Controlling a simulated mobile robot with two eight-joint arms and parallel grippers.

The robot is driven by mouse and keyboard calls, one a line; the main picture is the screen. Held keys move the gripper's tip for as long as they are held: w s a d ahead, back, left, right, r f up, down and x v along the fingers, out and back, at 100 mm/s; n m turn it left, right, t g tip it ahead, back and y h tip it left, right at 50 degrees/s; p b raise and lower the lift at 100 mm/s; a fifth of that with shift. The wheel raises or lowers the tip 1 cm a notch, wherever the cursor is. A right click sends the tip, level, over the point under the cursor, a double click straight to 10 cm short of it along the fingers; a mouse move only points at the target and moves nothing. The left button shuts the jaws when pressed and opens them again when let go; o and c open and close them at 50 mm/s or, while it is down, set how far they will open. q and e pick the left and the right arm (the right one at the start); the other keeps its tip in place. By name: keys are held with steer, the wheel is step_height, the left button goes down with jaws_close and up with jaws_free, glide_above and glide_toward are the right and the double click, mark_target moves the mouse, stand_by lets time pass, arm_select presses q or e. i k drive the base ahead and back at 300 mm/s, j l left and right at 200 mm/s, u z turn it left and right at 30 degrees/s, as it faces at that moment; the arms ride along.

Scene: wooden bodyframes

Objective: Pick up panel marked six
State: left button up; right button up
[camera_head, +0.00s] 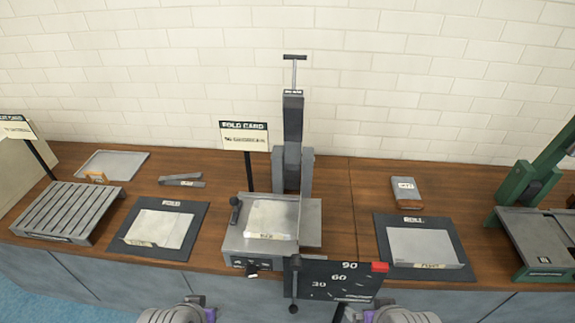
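I cannot make out a six on any panel. A pale sheet with a small label (158,228) lies on a dark mat marked FOLD (190,210) at the left. Another pale sheet with a label (425,247) lies on a dark mat marked ROLL (450,229) at the right. A third pale sheet (270,217) lies on the grey bed of the middle machine. My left gripper (199,303) and my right gripper (384,305) are at the bottom edge, in front of the bench and apart from the sheets. Their fingers are too small and cut off to judge.
The grey machine (310,215) with a tall column stands mid-bench. A dark plate marked 30, 60, 90 (322,283) juts out in front, between my grippers. A slatted rack (68,211) is left, a green machine (540,237) right. Bare wood (350,190) lies right of the column.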

mark_target(271, 220)
steer(key=j+z, duration=0.35)
steer(key=k+j+z, duration=0.2)
steer(key=j+z, duration=0.2)
steer(key=i+j, duration=0.25)
steer(key=i, duration=0.25)
